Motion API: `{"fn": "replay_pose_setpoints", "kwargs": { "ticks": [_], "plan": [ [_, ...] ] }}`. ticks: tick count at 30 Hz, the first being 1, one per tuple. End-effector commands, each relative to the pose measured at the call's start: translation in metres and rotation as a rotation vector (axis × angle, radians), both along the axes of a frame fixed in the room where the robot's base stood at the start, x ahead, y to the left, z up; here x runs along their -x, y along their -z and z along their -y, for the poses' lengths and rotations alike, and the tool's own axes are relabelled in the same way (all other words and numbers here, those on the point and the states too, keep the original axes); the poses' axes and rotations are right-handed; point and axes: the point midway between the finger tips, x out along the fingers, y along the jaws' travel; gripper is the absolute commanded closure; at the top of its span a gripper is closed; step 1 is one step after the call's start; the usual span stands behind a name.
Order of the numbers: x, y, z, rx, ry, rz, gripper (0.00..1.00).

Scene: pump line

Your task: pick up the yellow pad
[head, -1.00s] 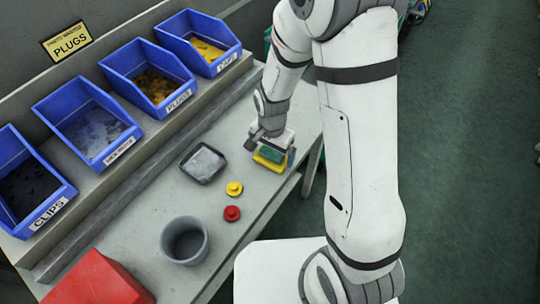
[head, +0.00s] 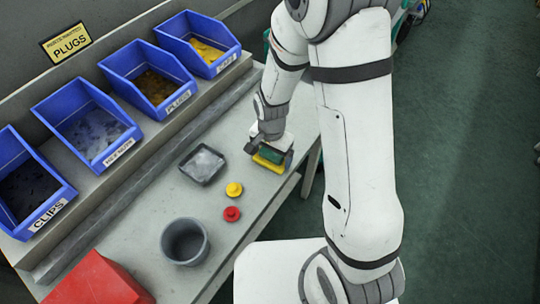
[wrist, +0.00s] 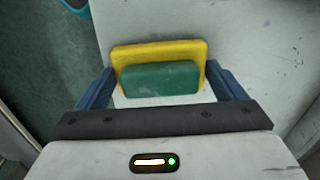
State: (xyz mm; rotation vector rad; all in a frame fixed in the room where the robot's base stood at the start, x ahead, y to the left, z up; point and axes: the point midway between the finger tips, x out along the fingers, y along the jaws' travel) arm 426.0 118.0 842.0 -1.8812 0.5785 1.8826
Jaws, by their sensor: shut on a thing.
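The yellow pad (wrist: 158,52) is a flat rounded block with a green block (wrist: 160,79) on its upper face. In the wrist view my gripper (wrist: 158,66) has its two blue fingers at the pad's left and right edges, shut on it. In the head view the yellow pad (head: 266,164) shows low between the fingers of my gripper (head: 270,156), at the right part of the bench. I cannot tell whether its underside touches the bench. My gripper hides part of it.
The bench (head: 140,225) also holds a grey tray (head: 203,165), a yellow knob (head: 234,189), a red knob (head: 232,214), a grey cup (head: 185,241) and a red box (head: 97,281). Blue bins (head: 150,78) line the back. The bench edge is close to the pad.

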Motion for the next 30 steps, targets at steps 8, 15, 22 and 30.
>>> {"fn": "replay_pose_setpoints", "kwargs": {
  "ticks": [8, 15, 22, 30],
  "plan": [
    [-0.001, -0.035, -0.001, -0.003, -0.001, 0.007, 0.33],
    [-0.001, -0.078, -0.001, -0.002, -0.001, 0.006, 0.33],
    [0.0, -0.098, -0.001, 0.0, -0.002, 0.001, 0.33],
    [0.0, -0.099, -0.001, 0.0, -0.002, 0.0, 0.11]
  ]
}}
